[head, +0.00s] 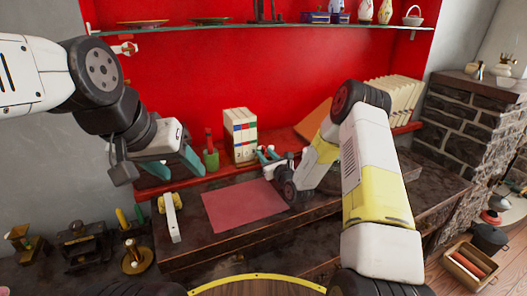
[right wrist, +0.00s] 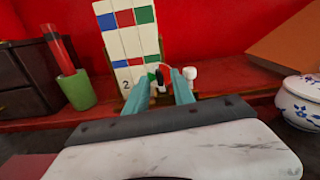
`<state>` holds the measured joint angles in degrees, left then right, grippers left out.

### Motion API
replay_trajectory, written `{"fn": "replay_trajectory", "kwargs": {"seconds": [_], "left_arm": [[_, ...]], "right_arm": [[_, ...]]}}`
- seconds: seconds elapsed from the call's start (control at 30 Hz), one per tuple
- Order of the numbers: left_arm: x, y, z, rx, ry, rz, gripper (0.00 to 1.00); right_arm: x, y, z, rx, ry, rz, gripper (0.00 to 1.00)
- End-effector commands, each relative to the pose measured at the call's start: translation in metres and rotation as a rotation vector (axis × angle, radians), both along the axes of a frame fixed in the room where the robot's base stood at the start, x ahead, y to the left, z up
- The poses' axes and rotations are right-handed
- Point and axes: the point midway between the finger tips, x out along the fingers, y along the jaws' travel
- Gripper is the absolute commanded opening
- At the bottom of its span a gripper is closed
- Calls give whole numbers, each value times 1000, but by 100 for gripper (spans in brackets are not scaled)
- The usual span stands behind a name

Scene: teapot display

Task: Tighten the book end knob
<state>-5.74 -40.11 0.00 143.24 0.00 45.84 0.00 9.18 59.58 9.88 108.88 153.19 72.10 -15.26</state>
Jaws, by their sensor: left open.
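The book end holds a block of white books with red, blue and green bands (head: 240,135), upright on the red shelf. It also shows in the right wrist view (right wrist: 128,38). My right gripper (head: 267,153) is at the lower right of the books. Its teal fingers (right wrist: 164,82) are apart at the tips, with a small black, red and white part (right wrist: 160,76) between or just behind them. I cannot tell whether they touch it. A white knob (right wrist: 190,73) shows just right of the right fingertip. My left gripper (head: 180,165) is open and empty, left of the books.
A green cup (head: 210,158) with a red stick stands left of the books; it is also in the right wrist view (right wrist: 77,90). A blue-patterned white pot (right wrist: 302,100) is at the right. A pink mat (head: 243,205) lies clear on the dark table.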

Motion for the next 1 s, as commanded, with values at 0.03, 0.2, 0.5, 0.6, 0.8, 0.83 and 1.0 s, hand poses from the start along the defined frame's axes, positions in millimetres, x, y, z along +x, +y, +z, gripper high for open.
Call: {"fn": "replay_trajectory", "kwargs": {"seconds": [0.03,0.2,0.5,0.6,0.8,0.83,1.0], "left_arm": [[0,0,0,0,0,0,56],[0,0,0,0,0,0,56],[0,0,0,0,0,0,56],[0,0,0,0,0,0,56],[0,0,0,0,0,0,56],[0,0,0,0,0,0,56],[0,0,0,0,0,0,56]], "right_arm": [[3,1,0,0,0,0,30],[4,2,0,0,0,0,30],[4,2,0,0,0,1,0],[4,2,0,0,0,0,0],[4,2,1,10,4,0,0],[4,2,1,16,6,0,0],[4,1,0,74,30,0,0]]}}
